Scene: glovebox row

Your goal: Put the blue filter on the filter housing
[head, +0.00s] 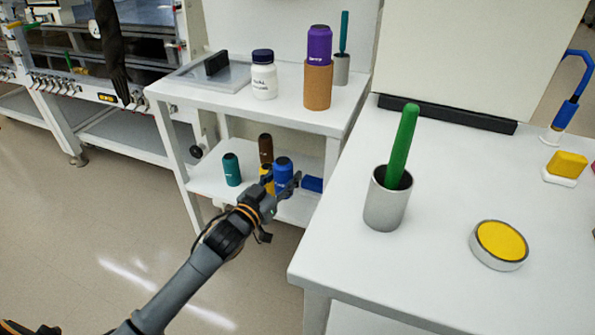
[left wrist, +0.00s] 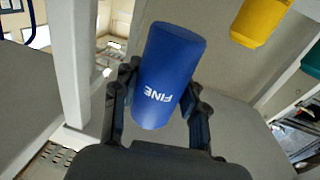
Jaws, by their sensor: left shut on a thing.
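The blue filter (head: 284,168), marked FINE, stands on the lower shelf of the white side table in the head view. In the left wrist view the blue filter (left wrist: 167,75) sits between both fingers. My left gripper (head: 283,186) is shut on it; in the wrist view the gripper (left wrist: 157,103) has a finger on each side. A purple cartridge (head: 319,45) stands in a tan cylinder (head: 317,86) on the table's upper top. I cannot tell for sure which thing is the filter housing. My right gripper is not in view.
Teal (head: 231,170), brown (head: 265,148) and yellow (head: 266,174) cylinders stand close by on the shelf, and another blue piece (head: 312,184) lies at right. The upper top (head: 290,115) is close above. A white bottle (head: 264,77) stands there.

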